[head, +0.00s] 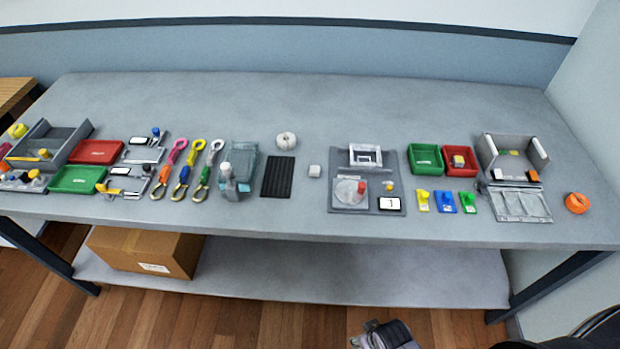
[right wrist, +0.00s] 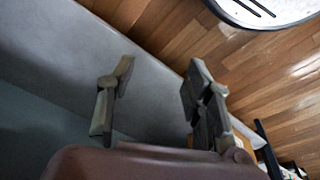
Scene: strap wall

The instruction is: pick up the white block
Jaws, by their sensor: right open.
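The white block (head: 315,171) is a small pale cube on the grey table in the head view. It stands between the black ribbed mat (head: 279,177) and the grey board with the white frame, apart from both. My right gripper (right wrist: 160,70) is open in the right wrist view, with nothing between its fingers. In the head view it shows at the bottom edge (head: 385,335), low in front of the table and well away from the block. The block does not show in the right wrist view. My left gripper is in neither view.
A white roll (head: 286,140) sits behind the mat. The grey board (head: 342,203) lies right of the block. Green (head: 425,158) and red (head: 460,161) trays stand farther right. Several coloured straps lie left. A cardboard box (head: 146,252) is on the lower shelf. The table's back is clear.

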